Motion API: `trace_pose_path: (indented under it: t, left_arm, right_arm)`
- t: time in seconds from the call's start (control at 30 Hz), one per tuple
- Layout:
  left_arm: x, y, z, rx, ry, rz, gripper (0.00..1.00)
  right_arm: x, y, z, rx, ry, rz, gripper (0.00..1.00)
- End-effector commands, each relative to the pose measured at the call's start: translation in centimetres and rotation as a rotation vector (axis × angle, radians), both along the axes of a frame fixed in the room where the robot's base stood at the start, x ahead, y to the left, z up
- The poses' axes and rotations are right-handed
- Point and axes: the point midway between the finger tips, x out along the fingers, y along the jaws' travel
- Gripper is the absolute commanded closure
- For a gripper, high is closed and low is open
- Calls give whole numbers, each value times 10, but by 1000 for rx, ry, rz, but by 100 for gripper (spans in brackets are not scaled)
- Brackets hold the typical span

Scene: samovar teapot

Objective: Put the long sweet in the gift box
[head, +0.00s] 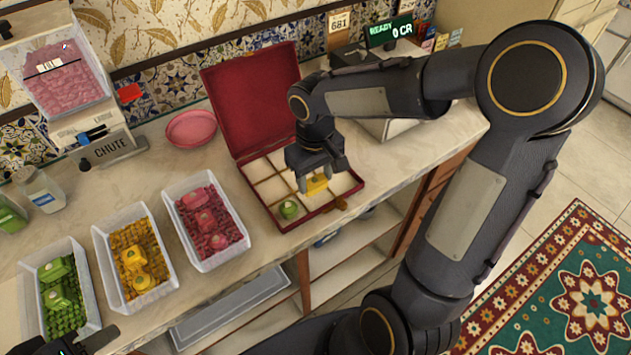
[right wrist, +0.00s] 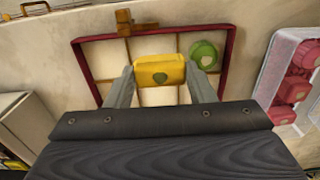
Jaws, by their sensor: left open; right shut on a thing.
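The open gift box (head: 245,189) has a red lid (head: 252,95) raised at the back and pale compartments. My right gripper (head: 318,180) is over its front right part, shut on a long yellow sweet (head: 317,186). A round green sweet (head: 289,210) lies in a front compartment, beside the held sweet. My left gripper (head: 92,342) is partly in view at the bottom left, open, away from the box.
Three clear trays hold green (head: 60,290), yellow (head: 135,258) and pink (head: 207,220) sweets on the counter left of the box. A pink plate (head: 191,128) lies behind them. A chute dispenser (head: 105,140) stands at the left. The counter's front edge is close to the box.

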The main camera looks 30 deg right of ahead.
Motion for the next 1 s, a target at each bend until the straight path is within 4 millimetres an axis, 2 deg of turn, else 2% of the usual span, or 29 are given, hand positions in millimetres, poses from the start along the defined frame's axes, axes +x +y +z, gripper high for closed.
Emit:
trace_pose_path:
  t: [0.23,0.47,0.9,0.93,1.0]
  left_arm:
    - [0,0,2,0,0,0,58]
    - [0,0,0,0,0,0,58]
    - [0,0,-5,0,0,0,58]
    - [0,0,-5,0,0,0,58]
    - [0,0,-4,0,0,0,58]
  right_arm:
    - [12,-9,-18,1,1,0,73]
    - [14,-10,-49,0,2,2,73]
    - [14,-10,-57,0,-1,0,73]
    - [14,-10,-56,0,-1,0,50]
    - [14,-10,-55,0,-1,0,40]
